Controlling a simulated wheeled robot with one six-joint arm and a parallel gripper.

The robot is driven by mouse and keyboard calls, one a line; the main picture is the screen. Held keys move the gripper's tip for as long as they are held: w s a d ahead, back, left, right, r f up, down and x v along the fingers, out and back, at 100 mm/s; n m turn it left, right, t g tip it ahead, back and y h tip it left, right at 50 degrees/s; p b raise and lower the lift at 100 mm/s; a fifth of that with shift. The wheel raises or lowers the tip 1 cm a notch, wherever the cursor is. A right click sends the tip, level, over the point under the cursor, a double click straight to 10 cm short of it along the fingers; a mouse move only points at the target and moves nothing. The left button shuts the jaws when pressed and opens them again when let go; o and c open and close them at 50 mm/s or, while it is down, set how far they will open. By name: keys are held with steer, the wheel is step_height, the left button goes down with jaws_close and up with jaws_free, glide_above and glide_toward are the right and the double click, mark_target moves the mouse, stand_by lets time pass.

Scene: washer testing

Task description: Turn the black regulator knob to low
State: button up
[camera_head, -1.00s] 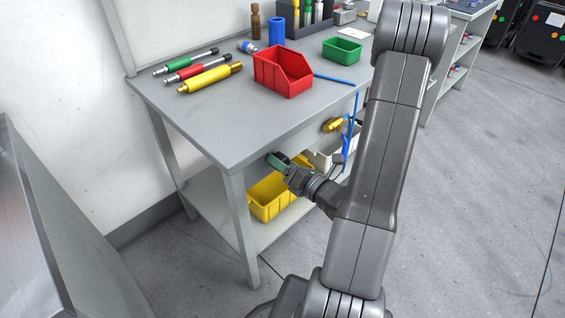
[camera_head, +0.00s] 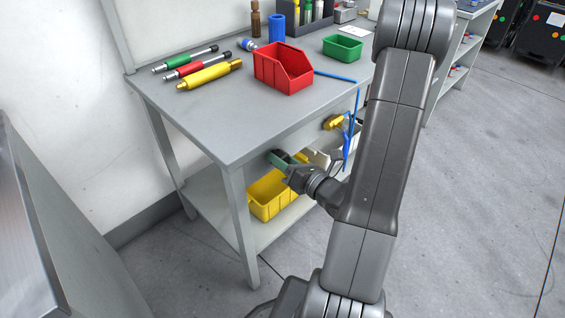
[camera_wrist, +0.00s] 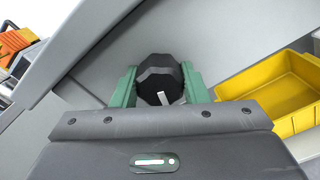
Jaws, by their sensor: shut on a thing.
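The black regulator knob (camera_wrist: 160,80) shows in the wrist view as a faceted dark knob with a short white mark (camera_wrist: 163,97) on its face. The mark sits low on the face and leans slightly. My gripper (camera_wrist: 160,86) has its green fingers on the left and right sides of the knob and is shut on it. In the head view my gripper (camera_head: 282,160) is at the front of the workbench, just under the tabletop edge. The knob is hard to make out there, hidden by the fingers.
The grey workbench (camera_head: 200,120) carries a red bin (camera_head: 283,70), a green bin (camera_head: 342,47) and several colored tools. A yellow bin (camera_head: 268,195) sits on the lower shelf below my gripper. A brass fitting with blue hose (camera_head: 334,122) is to the right.

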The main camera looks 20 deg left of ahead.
steer(key=n+b, duration=0.4)
steer(key=n, duration=0.1)
steer(key=shift+f, duration=0.2)
steer(key=n+b, duration=0.5)
steer(key=n, duration=0.1)
steer(key=shift+s, duration=0.1)
steer(key=n+b, duration=0.5)
steer(key=b, duration=0.1)
steer(key=shift+f, duration=0.1)
steer(key=shift+r+n+b, duration=0.2)
steer(key=shift+n+b, duration=1.25)
steer(key=shift+n, duration=0.95)
steer(key=o, duration=1)
steer(key=shift+c, duration=0.2)
